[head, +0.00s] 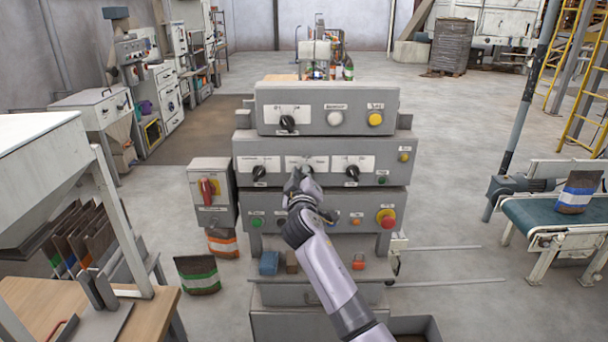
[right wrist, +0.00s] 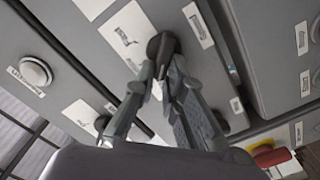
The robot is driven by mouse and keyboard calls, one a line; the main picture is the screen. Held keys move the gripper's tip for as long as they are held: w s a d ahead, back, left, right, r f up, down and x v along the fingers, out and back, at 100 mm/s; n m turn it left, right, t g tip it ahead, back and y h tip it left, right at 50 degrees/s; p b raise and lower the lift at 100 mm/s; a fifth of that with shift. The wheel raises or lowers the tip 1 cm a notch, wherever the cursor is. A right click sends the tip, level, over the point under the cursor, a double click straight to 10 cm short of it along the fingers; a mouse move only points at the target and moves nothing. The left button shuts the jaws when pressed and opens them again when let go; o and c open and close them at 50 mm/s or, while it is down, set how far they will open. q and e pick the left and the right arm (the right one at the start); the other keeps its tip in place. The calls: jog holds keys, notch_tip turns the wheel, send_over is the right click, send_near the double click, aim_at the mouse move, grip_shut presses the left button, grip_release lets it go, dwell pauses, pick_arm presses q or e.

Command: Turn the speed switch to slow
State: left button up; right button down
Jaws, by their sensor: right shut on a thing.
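My right gripper (head: 303,182) is at the middle switch of the panel's middle row and hides most of it in the head view. In the right wrist view the same gripper (right wrist: 165,72) is shut on a dark rotary knob (right wrist: 155,44), its fingertips on either side of the knob's handle. A white label plate (right wrist: 124,38) lies beside the knob; its lettering is too small to read. The knob's pointing direction is hidden by the fingers. My left gripper is not in view.
Neighbouring black switches stand left (head: 259,172) and right (head: 352,172) of the gripper. A black switch (head: 288,122) and white button (head: 335,118) are above. A red emergency stop (head: 386,217) is lower right. A table (head: 150,295) stands left, a conveyor (head: 540,212) right.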

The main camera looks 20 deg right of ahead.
jog(key=shift+a+n, duration=0.1)
jog(key=shift+n, duration=0.5)
jog(key=shift+f, duration=0.1)
jog(key=c, duration=1.7)
grip_release()
jog(key=shift+a, duration=0.1)
jog(key=shift+o, duration=0.2)
jog(key=v, duration=1.2)
